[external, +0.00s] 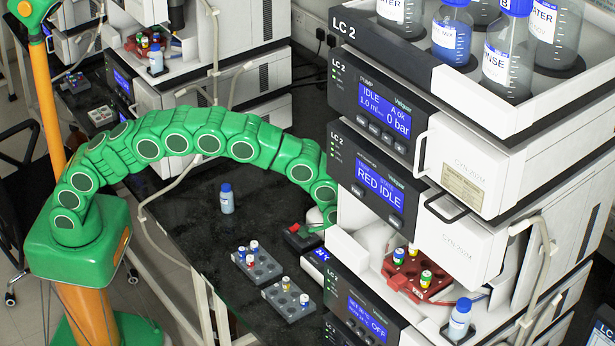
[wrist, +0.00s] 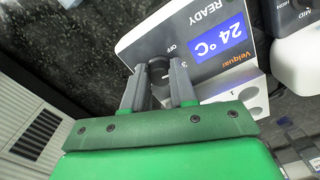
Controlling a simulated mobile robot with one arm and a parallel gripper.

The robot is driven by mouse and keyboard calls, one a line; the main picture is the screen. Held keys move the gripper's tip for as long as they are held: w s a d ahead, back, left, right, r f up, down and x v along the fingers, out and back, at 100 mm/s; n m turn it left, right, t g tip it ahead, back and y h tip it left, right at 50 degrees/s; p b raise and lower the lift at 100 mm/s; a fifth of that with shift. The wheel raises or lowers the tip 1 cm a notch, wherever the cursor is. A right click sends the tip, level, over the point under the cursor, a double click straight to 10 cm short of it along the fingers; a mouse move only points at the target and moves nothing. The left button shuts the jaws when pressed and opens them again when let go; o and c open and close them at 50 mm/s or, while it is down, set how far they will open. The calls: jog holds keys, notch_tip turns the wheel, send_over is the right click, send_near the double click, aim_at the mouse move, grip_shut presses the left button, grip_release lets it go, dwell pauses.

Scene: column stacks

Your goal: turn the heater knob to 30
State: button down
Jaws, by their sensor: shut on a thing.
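The heater (wrist: 150,42) is a grey-and-white unit in the wrist view, seen upside down. Its blue display (wrist: 222,42) reads 24 °C, with READY printed beside it. The black heater knob (wrist: 158,66) sits on the front panel near the OFF mark. My gripper (wrist: 157,74) is shut on the knob, one grey finger on each side. The fingers hide parts of the knob and dial, so its pointer setting cannot be read. In the external view my green arm reaches behind the LC 2 stack, which hides the fingers and knob.
The LC 2 instrument stack (external: 385,165) stands close on the right of my arm. A blue-capped bottle (external: 226,198) and two grey vial racks (external: 258,264) (external: 290,300) stand on the dark bench (external: 190,230). The bench has free room around the bottle.

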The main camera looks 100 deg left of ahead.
jog(key=m, duration=0.4)
dwell(0.5)
jog(key=c, duration=0.9)
grip_release()
notch_tip(320, 180, up, 7)
jog(key=shift+r, duration=0.4)
